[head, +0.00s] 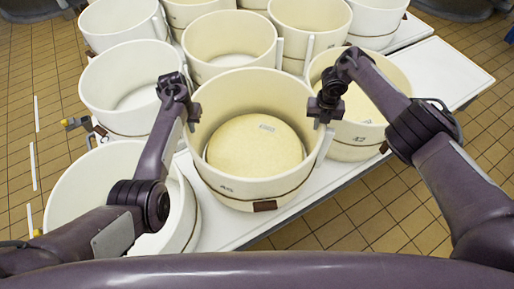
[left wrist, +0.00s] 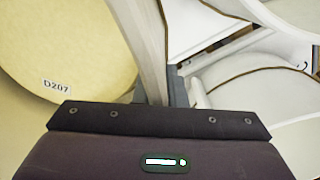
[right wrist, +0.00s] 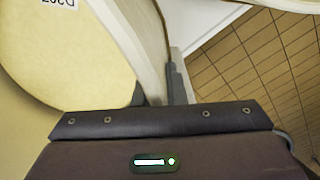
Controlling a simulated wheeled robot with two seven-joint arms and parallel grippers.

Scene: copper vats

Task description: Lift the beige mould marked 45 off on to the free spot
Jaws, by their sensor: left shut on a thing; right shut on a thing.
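The beige mould marked 45 (head: 225,188) is at the front middle of the head view, upright, with a round yellow cheese (head: 255,146) inside. The cheese bears a label reading D207 in the left wrist view (left wrist: 60,88). My left gripper (head: 188,108) is shut on the left side of the mould's wall, and my right gripper (head: 325,110) is shut on the right side. Both wrist views show the wall running between the fingers, which are mostly hidden. I cannot tell whether the mould's base touches the table. A bare stretch of white table (head: 445,72) shows at the right.
Beige mould 42 (head: 358,140) stands close at the right. White moulds stand at the left (head: 125,85) and front left (head: 95,185). Another beige mould (head: 228,45) stands just behind, with several more beyond. Tiled floor (head: 390,215) lies right of the white table (head: 240,228).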

